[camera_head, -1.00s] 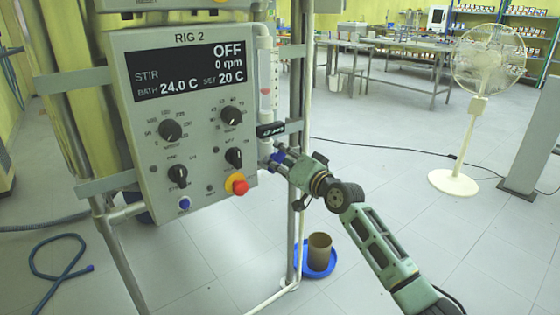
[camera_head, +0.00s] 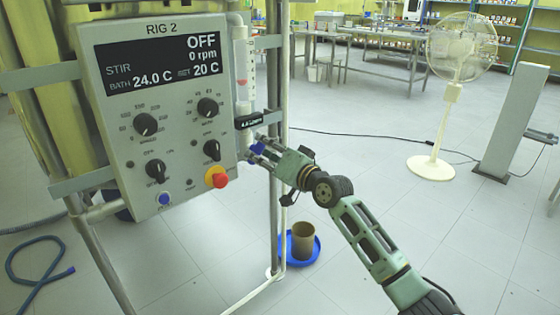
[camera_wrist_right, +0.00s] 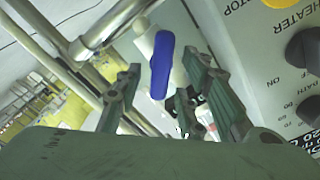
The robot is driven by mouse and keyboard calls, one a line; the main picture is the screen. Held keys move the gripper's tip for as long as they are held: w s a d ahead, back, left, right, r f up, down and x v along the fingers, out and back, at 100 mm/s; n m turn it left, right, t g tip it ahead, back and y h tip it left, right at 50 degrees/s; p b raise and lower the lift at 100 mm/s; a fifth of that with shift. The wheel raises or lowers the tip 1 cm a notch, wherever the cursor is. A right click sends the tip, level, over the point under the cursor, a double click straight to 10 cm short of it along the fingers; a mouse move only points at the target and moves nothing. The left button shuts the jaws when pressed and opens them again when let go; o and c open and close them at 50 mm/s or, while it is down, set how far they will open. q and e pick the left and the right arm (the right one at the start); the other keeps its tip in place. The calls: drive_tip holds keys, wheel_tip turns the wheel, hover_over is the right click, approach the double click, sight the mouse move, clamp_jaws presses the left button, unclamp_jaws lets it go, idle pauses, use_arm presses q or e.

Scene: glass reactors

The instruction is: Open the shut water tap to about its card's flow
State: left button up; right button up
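The blue tap handle (camera_wrist_right: 161,65) sits on a pale fitting beside the control panel. In the head view the handle (camera_head: 257,149) is small and partly covered by my right gripper (camera_head: 262,150). In the right wrist view my right gripper (camera_wrist_right: 162,80) is open, with a finger on each side of the handle and gaps visible between. A dark card (camera_head: 248,120) hangs just above the tap; it seems to end in "L/min", but its number is too small to read surely. A clear flow tube (camera_head: 241,65) with a red mark stands above it. My left gripper is out of view.
The RIG 2 panel (camera_head: 122,110), with knobs and a red stop button (camera_head: 220,181), is close left of the gripper. An upright pipe (camera_head: 283,90) stands just right of the tap. A brown beaker (camera_head: 303,240) stands in a blue tray (camera_head: 311,252) below.

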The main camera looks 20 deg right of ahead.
drive_tip(key=v, duration=0.9)
drive_tip(key=shift+s, duration=0.15)
